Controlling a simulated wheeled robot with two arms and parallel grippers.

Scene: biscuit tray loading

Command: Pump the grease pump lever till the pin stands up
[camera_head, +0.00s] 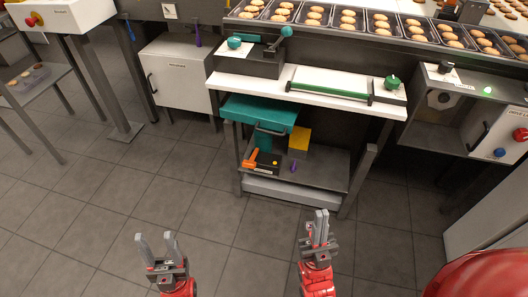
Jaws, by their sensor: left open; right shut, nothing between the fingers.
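No label names the grease pump clearly. On the lower shelf of the middle bench, a dark block carries an orange lever (250,158) tilted up to the left, with a small yellow dot (275,163) beside it. On the bench top, a grey unit (252,62) carries a teal-knobbed lever (286,31). I cannot tell which one is the pump, nor make out a pin. My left gripper (157,240) is open and empty above the floor at the lower left. My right gripper (318,216) is shut and empty in front of the bench, apart from everything.
A teal box (260,110) overhangs the lower shelf (325,165), where a yellow block (300,141) stands. A white cabinet (178,80) is to the left, a control panel (505,140) to the right. Biscuit trays (312,28) line the back. The tiled floor ahead is clear.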

